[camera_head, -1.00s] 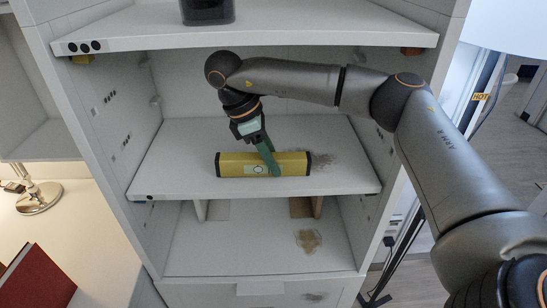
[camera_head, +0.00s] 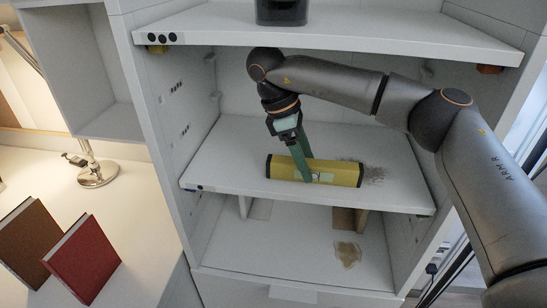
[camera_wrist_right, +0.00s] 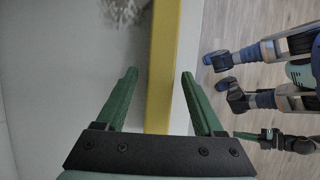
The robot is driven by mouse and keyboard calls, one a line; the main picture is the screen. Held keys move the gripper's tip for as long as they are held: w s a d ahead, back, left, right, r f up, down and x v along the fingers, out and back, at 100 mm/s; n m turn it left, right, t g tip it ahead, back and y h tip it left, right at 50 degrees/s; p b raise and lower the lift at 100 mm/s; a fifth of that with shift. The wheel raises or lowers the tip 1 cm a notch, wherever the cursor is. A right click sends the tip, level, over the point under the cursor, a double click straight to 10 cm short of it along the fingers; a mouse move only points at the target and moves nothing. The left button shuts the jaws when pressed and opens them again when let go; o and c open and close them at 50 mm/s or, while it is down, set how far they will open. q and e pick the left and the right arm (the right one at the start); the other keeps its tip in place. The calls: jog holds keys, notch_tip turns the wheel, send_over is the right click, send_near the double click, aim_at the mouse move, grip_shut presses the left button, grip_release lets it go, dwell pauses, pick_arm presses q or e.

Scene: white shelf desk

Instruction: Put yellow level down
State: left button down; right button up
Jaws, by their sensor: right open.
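The yellow level (camera_head: 343,174), a long bar with black ends, rests on the middle shelf (camera_head: 225,168) near its front edge. My right gripper (camera_head: 308,179) reaches down to it from above with green fingers. In the right wrist view, my right gripper (camera_wrist_right: 160,76) is open, with one finger on each side of the level (camera_wrist_right: 162,45) and a gap on both sides. Part of the level's front face is hidden behind a finger. What looks like my left gripper (camera_wrist_right: 250,135) shows small and dark at the right of the wrist view; its jaw state is unclear.
The upper shelf (camera_head: 400,38) lies above my right arm and holds a dark container (camera_head: 281,12). Brown stains mark the middle and lower shelves. A red book (camera_head: 83,262), a brown book (camera_head: 27,245) and a lamp (camera_head: 97,172) stand on the desk at left.

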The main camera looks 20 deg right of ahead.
jog(key=w+a, duration=0.1)
jog(key=a, duration=0.1)
jog(key=w+a, duration=0.2)
jog(key=a, duration=0.1)
jog(key=w+a, duration=0.1)
jog(key=a, duration=0.1)
jog(key=shift+w+a, duration=0.2)
jog(key=shift+w, duration=0.05)
